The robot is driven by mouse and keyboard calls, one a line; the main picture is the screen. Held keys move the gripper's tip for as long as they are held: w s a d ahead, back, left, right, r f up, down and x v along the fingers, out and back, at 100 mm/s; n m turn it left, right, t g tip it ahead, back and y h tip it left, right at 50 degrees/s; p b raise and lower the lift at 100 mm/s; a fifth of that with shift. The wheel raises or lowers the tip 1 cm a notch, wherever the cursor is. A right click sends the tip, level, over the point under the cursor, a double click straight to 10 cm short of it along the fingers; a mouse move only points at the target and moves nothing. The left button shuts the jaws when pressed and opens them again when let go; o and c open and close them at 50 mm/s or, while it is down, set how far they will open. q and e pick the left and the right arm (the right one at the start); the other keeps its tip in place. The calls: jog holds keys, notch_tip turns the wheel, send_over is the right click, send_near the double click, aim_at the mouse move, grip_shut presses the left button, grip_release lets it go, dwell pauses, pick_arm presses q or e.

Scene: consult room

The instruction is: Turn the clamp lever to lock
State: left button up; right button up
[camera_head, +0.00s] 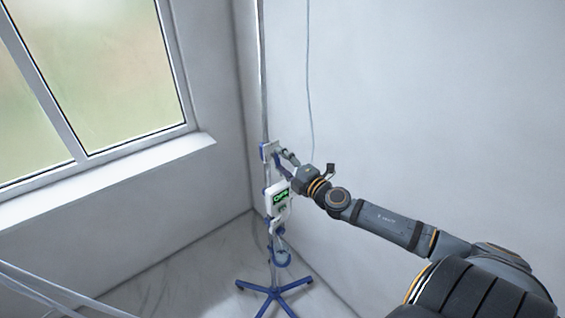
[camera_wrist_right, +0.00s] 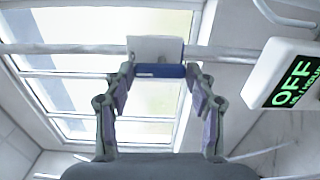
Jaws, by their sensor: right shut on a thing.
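The clamp is a small pale block with blue parts on the upright pole; it shows in the head view (camera_head: 271,148) and in the right wrist view (camera_wrist_right: 155,46). Its blue lever (camera_wrist_right: 158,71) lies crosswise between the fingertips of my right gripper in the wrist view. My right gripper (camera_head: 281,156) reaches the clamp from the right and is shut on this lever; the fingers (camera_wrist_right: 160,75) touch its two ends. The lever's exact angle on the clamp is hard to tell. My left gripper is not in view.
A white box with a green "OFF" display (camera_head: 277,199) hangs on the pole just below the clamp, close to my wrist. The metal pole (camera_head: 263,90) rises from a blue star-shaped base (camera_head: 272,290). A window (camera_head: 95,80) is at left; a wall is at right.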

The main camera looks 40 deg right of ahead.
jog(key=shift+m, duration=0.3)
jog(key=o, duration=1.2)
jog(key=shift+c, duration=0.2)
